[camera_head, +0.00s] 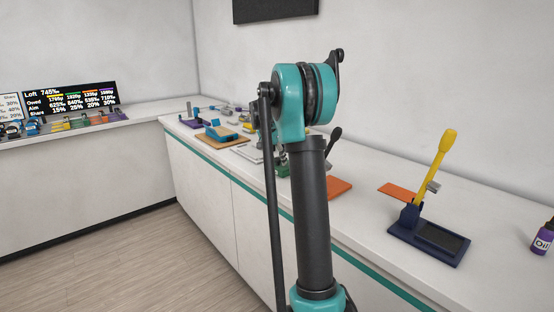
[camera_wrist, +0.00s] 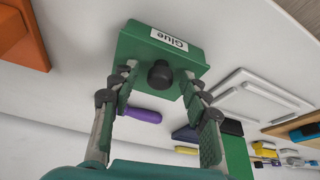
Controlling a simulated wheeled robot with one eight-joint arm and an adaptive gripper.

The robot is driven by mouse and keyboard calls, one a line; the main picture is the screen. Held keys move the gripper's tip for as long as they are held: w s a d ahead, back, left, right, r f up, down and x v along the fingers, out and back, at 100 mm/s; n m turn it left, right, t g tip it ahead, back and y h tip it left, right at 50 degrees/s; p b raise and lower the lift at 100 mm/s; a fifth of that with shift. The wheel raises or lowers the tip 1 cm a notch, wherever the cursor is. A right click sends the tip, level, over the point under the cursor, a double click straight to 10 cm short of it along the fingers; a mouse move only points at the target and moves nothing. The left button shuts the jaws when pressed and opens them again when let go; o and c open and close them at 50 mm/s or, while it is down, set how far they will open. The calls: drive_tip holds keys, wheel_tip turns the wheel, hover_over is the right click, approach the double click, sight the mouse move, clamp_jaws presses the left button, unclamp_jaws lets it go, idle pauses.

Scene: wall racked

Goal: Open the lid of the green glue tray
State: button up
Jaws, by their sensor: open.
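The green glue tray (camera_wrist: 150,46) shows in the wrist view, with a white "Glue" label on it. A dark round knob (camera_wrist: 160,74) sticks out from its green face. I see no gap at its lid, which looks closed. My gripper (camera_wrist: 161,84) is open, with one finger on each side of the knob and space between knob and fingers. In the head view my arm hides most of the tray; a bit of green (camera_head: 282,169) shows beside it.
An orange block (camera_wrist: 22,38), a purple handle (camera_wrist: 143,114) and a white tray (camera_wrist: 254,98) lie around the glue tray. In the head view, a navy press with a yellow lever (camera_head: 434,168) and an oil bottle (camera_head: 543,238) stand to the right on the counter (camera_head: 370,232).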

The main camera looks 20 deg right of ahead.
clamp_jaws()
drive_tip(key=shift+r, duration=0.1)
idle(0.5)
